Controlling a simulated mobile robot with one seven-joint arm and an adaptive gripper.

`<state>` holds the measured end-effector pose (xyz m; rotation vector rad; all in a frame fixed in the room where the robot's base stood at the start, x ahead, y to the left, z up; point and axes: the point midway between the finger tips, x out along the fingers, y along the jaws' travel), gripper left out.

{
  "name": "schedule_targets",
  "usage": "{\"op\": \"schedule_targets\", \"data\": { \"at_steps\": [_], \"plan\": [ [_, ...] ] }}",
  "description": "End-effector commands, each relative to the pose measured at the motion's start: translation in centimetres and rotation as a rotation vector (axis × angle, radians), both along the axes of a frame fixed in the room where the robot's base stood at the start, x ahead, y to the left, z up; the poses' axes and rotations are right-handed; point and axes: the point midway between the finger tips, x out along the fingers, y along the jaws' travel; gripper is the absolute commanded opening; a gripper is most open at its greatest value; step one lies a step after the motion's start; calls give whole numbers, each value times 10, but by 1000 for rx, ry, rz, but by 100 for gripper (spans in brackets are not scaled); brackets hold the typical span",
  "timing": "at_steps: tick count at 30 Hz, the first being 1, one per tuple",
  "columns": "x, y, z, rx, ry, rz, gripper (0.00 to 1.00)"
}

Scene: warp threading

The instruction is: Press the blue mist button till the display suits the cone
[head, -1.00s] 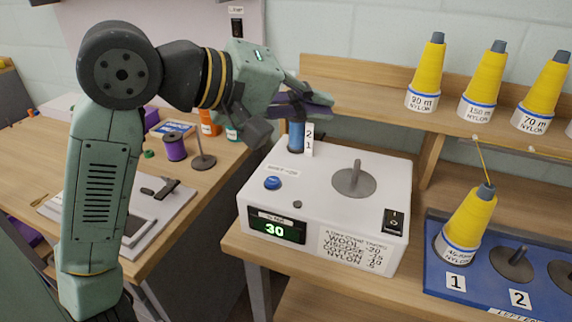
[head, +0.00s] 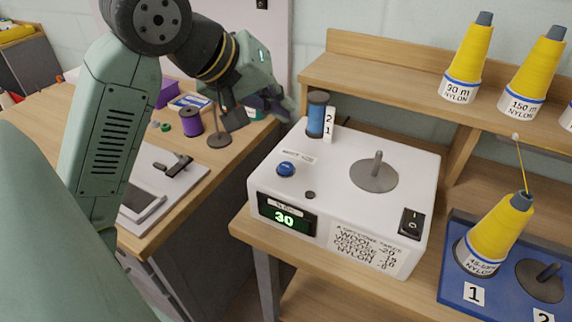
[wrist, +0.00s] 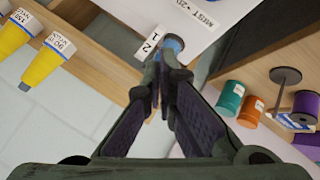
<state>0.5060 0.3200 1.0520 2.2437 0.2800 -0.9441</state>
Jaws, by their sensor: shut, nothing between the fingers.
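The blue mist button (head: 286,169) is a small dome on the top left of the white machine (head: 335,165). The display (head: 285,216) on its front reads 30 in green. A printed table (head: 367,246) lists wool, viscose, cotton and nylon; its numbers are hard to read. A yellow cone (head: 500,228) stands tilted at place 1, its label partly readable, ending in NYLON. My gripper (head: 280,112) is shut and empty, above and behind the button, apart from it.
More yellow cones (head: 466,60) stand on the shelf. A purple spool (head: 191,121) is on the left table.

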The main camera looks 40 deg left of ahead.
Motion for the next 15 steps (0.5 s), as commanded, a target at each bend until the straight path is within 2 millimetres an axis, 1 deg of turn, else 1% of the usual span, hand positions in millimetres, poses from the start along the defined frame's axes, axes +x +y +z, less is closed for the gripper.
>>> {"op": "schedule_targets", "data": {
  "at_steps": [8, 14, 15],
  "plan": [
    [0, 0, -31, -3, 0, 0, 0],
    [0, 0, -60, -4, 0, 1, 0],
    [0, 0, -70, -2, -1, 0, 0]
  ]
}}
